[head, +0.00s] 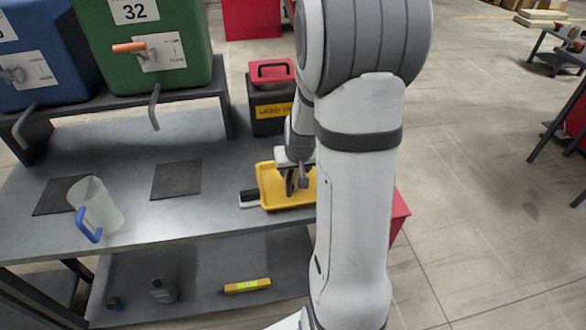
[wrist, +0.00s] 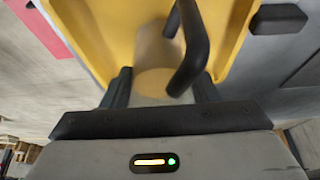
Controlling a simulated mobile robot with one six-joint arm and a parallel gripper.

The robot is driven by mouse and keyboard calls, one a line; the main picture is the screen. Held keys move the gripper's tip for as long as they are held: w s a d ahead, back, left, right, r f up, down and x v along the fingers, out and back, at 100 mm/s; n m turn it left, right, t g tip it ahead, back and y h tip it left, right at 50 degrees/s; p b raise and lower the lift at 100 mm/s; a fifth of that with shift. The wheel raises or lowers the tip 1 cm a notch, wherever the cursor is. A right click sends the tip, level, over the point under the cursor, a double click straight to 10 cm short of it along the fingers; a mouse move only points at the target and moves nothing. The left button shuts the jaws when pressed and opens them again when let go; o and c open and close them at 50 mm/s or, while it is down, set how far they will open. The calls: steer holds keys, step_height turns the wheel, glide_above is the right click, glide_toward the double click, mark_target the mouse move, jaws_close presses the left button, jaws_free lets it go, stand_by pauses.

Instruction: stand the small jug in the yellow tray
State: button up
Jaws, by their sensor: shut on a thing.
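The yellow tray (head: 268,183) lies on the grey bench, partly hidden behind my arm in the head view. It also fills the top of the wrist view (wrist: 110,40). My gripper (head: 293,180) is over the tray and shut on the small jug. In the wrist view the jug (wrist: 154,62) has a pale, see-through body and a dark handle (wrist: 192,48). It sits between my two fingers (wrist: 162,88) with the yellow tray behind it. I cannot tell whether its base touches the tray floor. In the head view my gripper and arm mostly hide the jug.
A larger jug with a blue handle (head: 98,207) stands at the bench's left. Two dark mats (head: 176,179) lie on the bench. A dark box with a red lid (head: 270,95) stands behind the tray. A small black-and-white item (head: 250,198) is at the tray's left edge.

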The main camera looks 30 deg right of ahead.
steer(key=shift+f, duration=0.2)
steer(key=o, duration=1.1)
steer(key=shift+r, duration=0.1)
steer(key=shift+r, duration=0.45)
steer(key=v, duration=1.1)
steer(key=s+a+r+n, duration=0.1)
steer(key=s+a, duration=0.3)
steer(key=s+a+r+n+g, duration=0.1)
steer(key=s+a, duration=0.3)
steer(key=s, duration=0.1)
steer(key=s+a+r+n+y, duration=0.1)
steer(key=s+a+r, duration=0.1)
steer(key=s+a, duration=0.3)
steer(key=shift+s+a+g, duration=0.1)
steer(key=shift+s+g, duration=0.05)
steer(key=shift+g, duration=0.15)
